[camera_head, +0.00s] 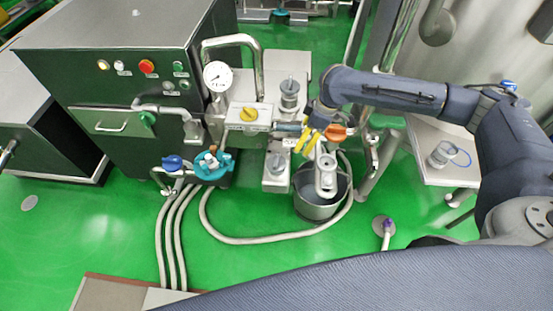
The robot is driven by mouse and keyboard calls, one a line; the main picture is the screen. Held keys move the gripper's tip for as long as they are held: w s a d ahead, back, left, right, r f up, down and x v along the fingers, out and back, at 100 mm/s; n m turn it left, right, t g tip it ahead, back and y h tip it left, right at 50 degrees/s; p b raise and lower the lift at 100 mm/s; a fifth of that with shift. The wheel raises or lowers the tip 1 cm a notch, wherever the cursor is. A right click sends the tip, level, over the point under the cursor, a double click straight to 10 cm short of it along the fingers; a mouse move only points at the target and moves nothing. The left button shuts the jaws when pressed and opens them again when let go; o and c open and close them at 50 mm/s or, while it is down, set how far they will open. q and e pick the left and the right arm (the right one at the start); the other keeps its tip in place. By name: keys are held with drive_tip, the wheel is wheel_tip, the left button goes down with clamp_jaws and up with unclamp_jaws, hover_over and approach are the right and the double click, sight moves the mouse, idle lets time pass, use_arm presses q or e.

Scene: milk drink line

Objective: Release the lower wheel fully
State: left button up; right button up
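My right arm comes in from the right, and its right gripper (307,141), with yellow parts, hangs between the grey machine blocks and the steel bucket. The fingertips are small and partly hidden, so I cannot tell how far apart they are or whether they touch anything. A grey round knob (277,164) on the lower block sits just left of and below the gripper. A similar grey knob (289,87) stands on the upper block. A teal wheel-like part (212,168) is further left. I cannot tell for certain which is the lower wheel. My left gripper is not in view.
An orange handle (337,132) is close to the right of the gripper. The steel bucket (318,210) stands below, with a hose (262,240) looping around it. A dark control cabinet (125,90) and a pressure gauge (217,76) are left. The green floor in front is mostly clear.

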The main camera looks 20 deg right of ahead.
drive_tip(key=a+r, duration=0.1)
drive_tip(key=a, duration=0.1)
drive_tip(key=y, duration=0.1)
approach(276, 159)
drive_tip(key=shift+n+t, duration=0.3)
drive_tip(key=x, duration=1)
drive_tip(key=shift+s+f, duration=0.1)
drive_tip(key=shift+s, duration=0.2)
drive_tip(key=c, duration=1.3)
drive_tip(key=shift+c, duration=0.2)
